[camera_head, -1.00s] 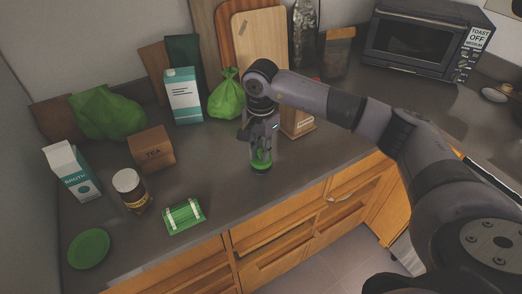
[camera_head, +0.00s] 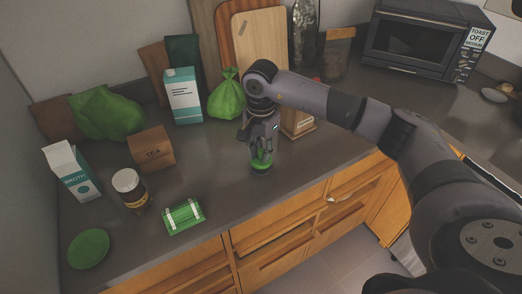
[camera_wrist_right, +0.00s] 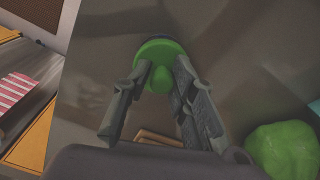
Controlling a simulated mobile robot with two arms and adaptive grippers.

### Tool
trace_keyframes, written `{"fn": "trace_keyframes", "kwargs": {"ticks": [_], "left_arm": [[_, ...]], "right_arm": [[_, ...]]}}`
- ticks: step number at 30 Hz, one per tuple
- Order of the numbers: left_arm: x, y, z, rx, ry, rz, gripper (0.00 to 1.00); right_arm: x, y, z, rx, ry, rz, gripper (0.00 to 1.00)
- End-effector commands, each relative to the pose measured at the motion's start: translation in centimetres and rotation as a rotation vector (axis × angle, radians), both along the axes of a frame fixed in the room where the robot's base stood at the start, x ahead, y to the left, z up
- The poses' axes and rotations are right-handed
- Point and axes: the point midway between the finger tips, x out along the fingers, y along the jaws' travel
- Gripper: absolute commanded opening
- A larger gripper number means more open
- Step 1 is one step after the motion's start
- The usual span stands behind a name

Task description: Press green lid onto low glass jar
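The low glass jar (camera_head: 261,171) stands upright near the counter's front edge, small and partly hidden by my right gripper. The green lid (camera_head: 262,162) is at the jar's top; whether it is fully seated I cannot tell. In the right wrist view the lid (camera_wrist_right: 158,48) is a round green disc with a knob. My right gripper (camera_head: 261,154) points down over the jar, its fingertips (camera_wrist_right: 164,68) on either side of the knob, seemingly closed on it. My left gripper is not in view.
A green disc (camera_head: 88,248), brown jar (camera_head: 130,188), green striped packet (camera_head: 184,216), tea box (camera_head: 151,148) and broth carton (camera_head: 72,172) stand left. A green bag (camera_head: 226,97) and cutting boards (camera_head: 259,45) are behind. The counter between packet and jar is clear.

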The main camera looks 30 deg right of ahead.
Motion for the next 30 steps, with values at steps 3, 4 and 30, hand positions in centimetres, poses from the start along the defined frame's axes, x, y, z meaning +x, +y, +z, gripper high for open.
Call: {"fn": "trace_keyframes", "kwargs": {"ticks": [3, 4, 30], "left_arm": [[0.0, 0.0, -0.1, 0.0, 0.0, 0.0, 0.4], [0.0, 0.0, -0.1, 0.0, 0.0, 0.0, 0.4], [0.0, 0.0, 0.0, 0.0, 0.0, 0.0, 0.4]], "right_arm": [[-0.3, 0.1, -0.5, -0.001, 0.01, 0.003, 0.38], [-0.3, 0.1, -0.5, -0.001, 0.01, 0.003, 0.4], [0.0, 0.1, 6.7, 0.001, -0.002, 0.001, 0.4]]}}
